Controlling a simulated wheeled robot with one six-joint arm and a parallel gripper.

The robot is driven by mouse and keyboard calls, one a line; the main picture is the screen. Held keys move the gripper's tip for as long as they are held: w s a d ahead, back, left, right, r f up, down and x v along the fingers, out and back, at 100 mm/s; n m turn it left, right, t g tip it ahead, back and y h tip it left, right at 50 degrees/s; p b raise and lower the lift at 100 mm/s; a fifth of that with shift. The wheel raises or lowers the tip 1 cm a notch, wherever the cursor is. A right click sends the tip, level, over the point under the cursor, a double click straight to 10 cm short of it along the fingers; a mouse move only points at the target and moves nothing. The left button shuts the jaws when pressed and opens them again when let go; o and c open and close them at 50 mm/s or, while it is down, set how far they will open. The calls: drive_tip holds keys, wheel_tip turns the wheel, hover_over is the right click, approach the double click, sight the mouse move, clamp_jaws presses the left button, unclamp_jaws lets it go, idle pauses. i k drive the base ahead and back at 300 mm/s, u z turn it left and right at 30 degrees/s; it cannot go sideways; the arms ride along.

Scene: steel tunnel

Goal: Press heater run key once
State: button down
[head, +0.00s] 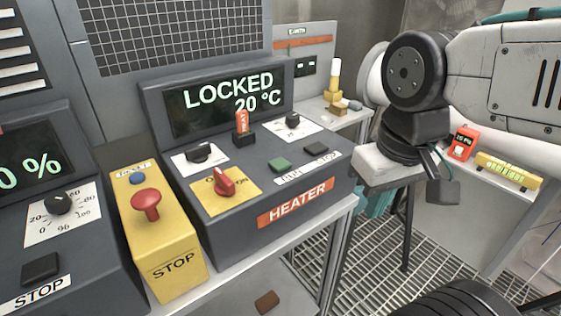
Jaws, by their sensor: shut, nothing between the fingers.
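The heater panel (249,203) is a dark sloped console with an orange HEATER label. Its display (226,101) reads LOCKED and 20 °C. The green run key (280,164) sits on the sloped face above a small white label. A dark key (316,149) lies just right of it. A red rotary switch (222,182) on a yellow plate is to the left. My gripper (378,202) hangs to the right of the panel, apart from it, pointing down. It is shut and empty; its fingertips are small and partly hard to make out.
A yellow STOP box (155,240) with a red mushroom button (146,204) stands left of the heater. Shelves with small items lie behind my arm. Grated floor is at the lower right.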

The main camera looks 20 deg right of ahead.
sight(279, 164)
drive_tip(key=u, duration=0.25)
drive_tip(key=k, duration=0.6)
drive_tip(key=u, duration=0.6)
drive_tip(key=k, duration=0.75)
drive_tip(key=u, duration=0.75)
drive_tip(key=i, duration=0.9)
drive_tip(key=z, duration=0.6)
